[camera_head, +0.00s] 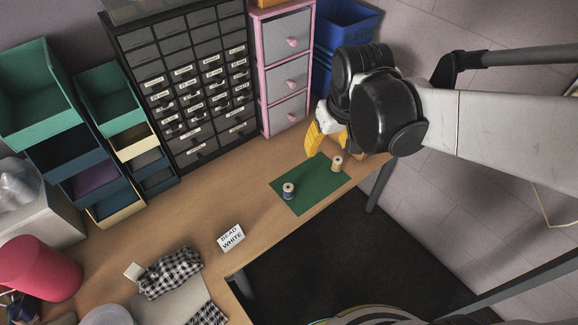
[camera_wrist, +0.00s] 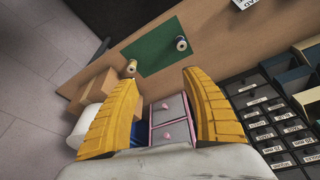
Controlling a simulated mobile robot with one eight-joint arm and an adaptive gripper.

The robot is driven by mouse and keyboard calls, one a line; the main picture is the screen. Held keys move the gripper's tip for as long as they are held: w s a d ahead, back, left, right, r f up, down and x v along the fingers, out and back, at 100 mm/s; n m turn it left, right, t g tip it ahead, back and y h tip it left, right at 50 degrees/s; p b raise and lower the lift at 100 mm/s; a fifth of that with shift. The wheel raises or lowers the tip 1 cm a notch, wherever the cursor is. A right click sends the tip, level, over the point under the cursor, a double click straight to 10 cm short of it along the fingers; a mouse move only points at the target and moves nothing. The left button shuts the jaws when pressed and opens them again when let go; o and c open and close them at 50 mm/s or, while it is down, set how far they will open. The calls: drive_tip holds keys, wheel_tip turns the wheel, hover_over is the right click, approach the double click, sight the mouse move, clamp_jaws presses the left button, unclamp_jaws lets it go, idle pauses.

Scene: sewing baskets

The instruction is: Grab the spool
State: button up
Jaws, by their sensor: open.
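Two spools stand upright on a green mat (camera_head: 300,196) on the wooden table. One spool (camera_head: 288,190) has dark blue thread and stands near the mat's left side. The other spool (camera_head: 337,163) has yellowish thread and stands near the mat's right end, closer to my gripper. In the wrist view the yellowish spool (camera_wrist: 131,67) is just beyond the left fingertip and the blue spool (camera_wrist: 181,43) is farther off. My gripper (camera_wrist: 160,80), with yellow fingers, is open and empty. In the head view its fingers (camera_head: 318,138) are beside the mat's far end, partly hidden by my wrist.
A black drawer cabinet (camera_head: 189,85) and a pink-framed drawer unit (camera_head: 285,70) stand along the table's back. Blue bins (camera_head: 345,20) are behind my arm. A white card reading BEAD WHITE (camera_head: 231,237) stands left of the mat. The table's front edge is close to the mat.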

drive_tip(key=w+a+f+n+g, duration=0.2)
drive_tip(key=w+a+f, duration=0.35)
drive_tip(key=f, duration=0.35)
drive_tip(key=g+b, duration=0.2)
hover_over(289, 188)
drive_tip(key=shift+n+h, duration=0.3)
drive_tip(key=f, duration=1.2)
drive_tip(key=shift+s+a+f, duration=0.1)
drive_tip(key=shift+a+f, duration=0.2)
drive_tip(key=f+b, duration=0.2)
drive_tip(key=f, duration=0.1)
drive_tip(key=f+b, duration=0.1)
drive_tip(key=f, duration=0.1)
drive_tip(key=shift+w+d+f, duration=0.15)
drive_tip(key=shift+w+d, duration=0.05)
drive_tip(key=shift+d, duration=0.05)
drive_tip(key=c, duration=1.1)
